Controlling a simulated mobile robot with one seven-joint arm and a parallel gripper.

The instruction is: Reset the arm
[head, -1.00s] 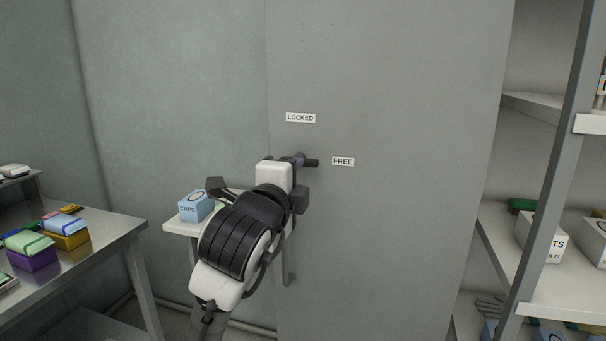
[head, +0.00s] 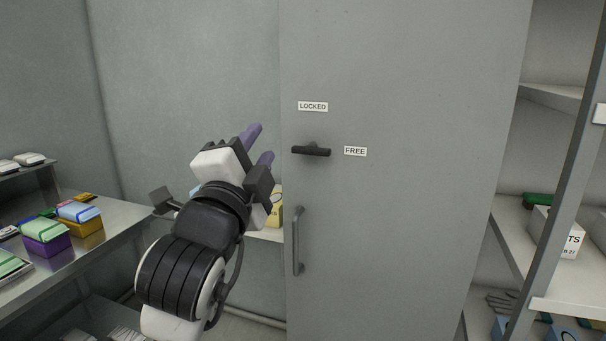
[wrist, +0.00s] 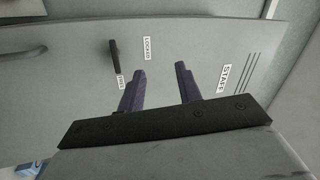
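My gripper (head: 259,147) is in front of the wall, left of the grey cabinet door (head: 410,230). Its two purple fingers are spread apart with nothing between them, and they also show in the wrist view (wrist: 159,82). The dark lever handle (head: 312,150) on the door lies level, pointing toward the FREE label (head: 355,151). The LOCKED label (head: 313,106) is above it. The lever also shows in the wrist view (wrist: 114,56), clear of the fingers. The door looks shut.
A vertical bar handle (head: 297,241) sits low on the door. A steel table (head: 120,217) with several coloured boxes stands at left. A small table (head: 268,235) with a yellow box (head: 276,207) is partly hidden behind my arm. Shelving (head: 560,302) stands at right.

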